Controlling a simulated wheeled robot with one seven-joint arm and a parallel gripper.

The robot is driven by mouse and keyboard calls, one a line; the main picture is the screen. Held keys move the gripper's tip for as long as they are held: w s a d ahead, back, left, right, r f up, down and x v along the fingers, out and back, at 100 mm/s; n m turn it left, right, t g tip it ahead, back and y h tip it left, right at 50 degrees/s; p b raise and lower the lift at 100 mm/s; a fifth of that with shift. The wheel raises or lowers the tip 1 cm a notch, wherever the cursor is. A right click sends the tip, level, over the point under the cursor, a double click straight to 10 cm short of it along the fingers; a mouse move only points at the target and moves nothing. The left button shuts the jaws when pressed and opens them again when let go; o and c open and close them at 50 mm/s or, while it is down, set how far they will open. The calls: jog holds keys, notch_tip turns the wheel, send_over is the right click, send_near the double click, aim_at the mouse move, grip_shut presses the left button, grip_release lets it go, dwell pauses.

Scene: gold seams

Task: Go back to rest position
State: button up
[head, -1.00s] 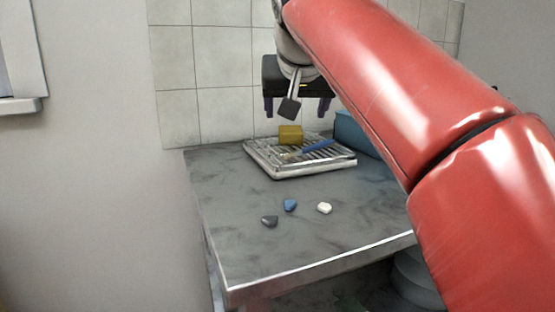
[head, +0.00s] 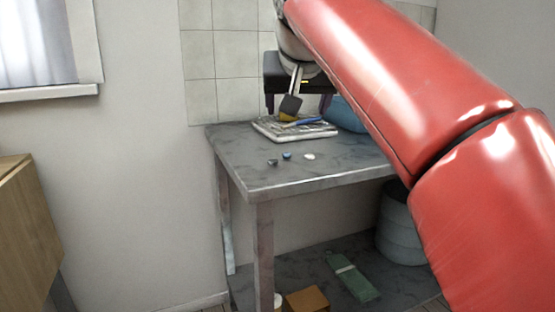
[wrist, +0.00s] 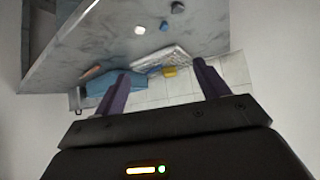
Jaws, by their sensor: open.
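My gripper (head: 297,104) hangs from my raised red arm in the head view, its dark fingers spread with nothing between them. In the wrist view the two purple fingers (wrist: 162,80) stand wide apart and empty. The grey stone-topped table (head: 300,178) stands beyond, apart from the gripper. Part of the wall and the table's back right is hidden behind my arm.
On the table are a metal rack tray (head: 315,133), a yellow block (head: 288,117), a blue bin (head: 345,115) and three small stones (head: 287,156). Below are a grey round container (head: 400,225), a green item (head: 355,281) and a brown box (head: 307,299). A wooden cabinet (head: 25,235) stands left.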

jog(key=s+d+f+g+p, duration=0.1)
jog(key=s+d+f+p, duration=0.1)
jog(key=s+d+f, duration=0.2)
jog(key=s+d+f+g+p, duration=0.1)
jog(key=s+d+f, duration=0.3)
jog(key=s+f, duration=0.7)
jog(key=s+d+f+g+p, duration=0.1)
jog(key=s+d+f, duration=0.3)
jog(key=s+f, duration=0.4)
notch_tip(320, 180, down, 6)
jog(key=shift+s+r+g+p, duration=0.1)
jog(key=shift+s+g+p, duration=0.25)
jog(key=shift+p, duration=0.45)
jog(key=shift+w, duration=0.1)
